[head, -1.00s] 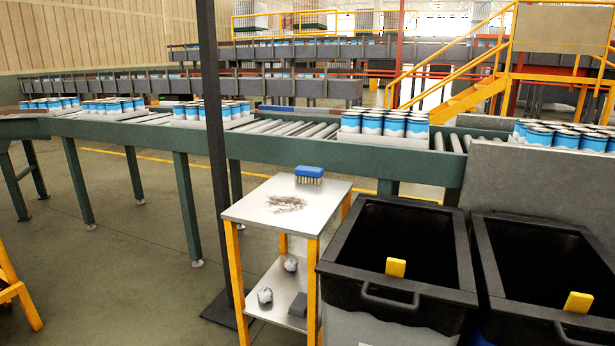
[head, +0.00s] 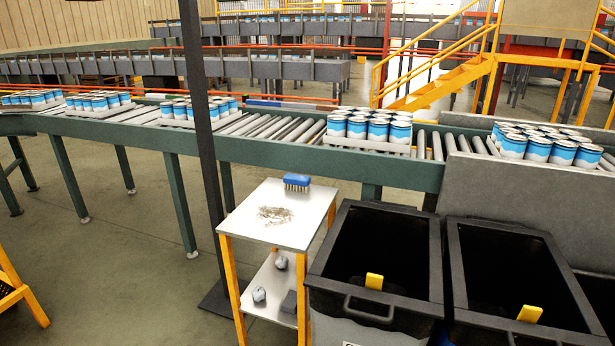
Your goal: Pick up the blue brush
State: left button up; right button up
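The blue brush (head: 297,182) has a blue back and pale bristles pointing down. It lies on the far part of the top of a small metal table (head: 240,222) with orange legs, near the conveyor's side. A grey-brown smudge of dirt (head: 275,215) is on the tabletop in front of the brush. Neither of my grippers shows in the head view.
Two black bins (head: 374,217) (head: 520,275) with yellow tags stand right of the table. A roller conveyor (head: 270,150) carrying trays of blue and white cans runs behind. A dark post (head: 200,130) stands left of the table. Crumpled balls (head: 259,294) lie on the lower shelf.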

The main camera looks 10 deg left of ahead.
aim_at(299, 183)
jog(key=i+j+z, duration=0.2)
jog(key=z, duration=0.25)
jog(key=i+j+z, duration=0.15)
jog(key=j+z, duration=0.3)
jog(key=i+j, duration=0.1)
jog(key=j, duration=0.3)
jog(key=i+j+z, duration=0.1)
jog(key=j, duration=0.35)
jog(key=i+j, duration=0.15)
jog(key=j, duration=0.25)
jog(key=i+j+z, duration=0.1)
jog(key=j, duration=0.35)
jog(key=i+j, duration=0.1)
jog(key=j, duration=0.3)
jog(key=z, duration=0.05)
